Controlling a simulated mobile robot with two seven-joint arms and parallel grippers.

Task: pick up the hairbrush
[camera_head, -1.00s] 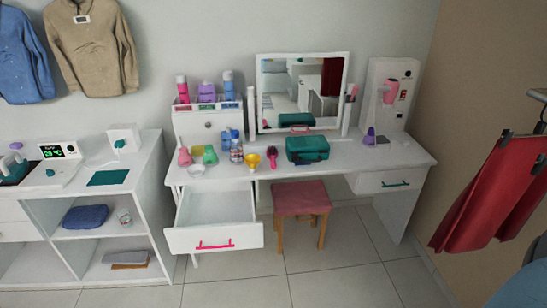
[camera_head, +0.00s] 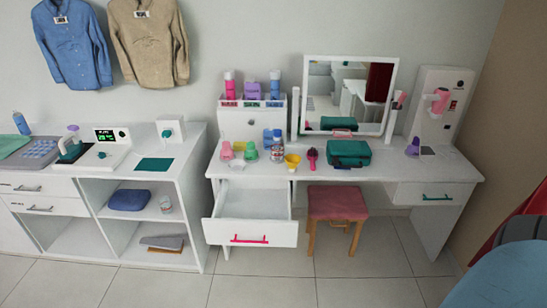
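The hairbrush (camera_head: 312,157) is pink-magenta with a dark lower end. It lies on the white dressing table (camera_head: 410,166), between a yellow cup-like item (camera_head: 292,161) and a teal case (camera_head: 348,153). Neither of my grippers shows in the head view, so their state cannot be seen.
An open, empty-looking drawer (camera_head: 252,205) with a pink handle juts out at the table's left. A reddish stool (camera_head: 337,203) stands under the middle. Small bottles (camera_head: 250,151) crowd left of the brush. A mirror (camera_head: 345,95) stands behind. The tiled floor (camera_head: 300,275) in front is clear.

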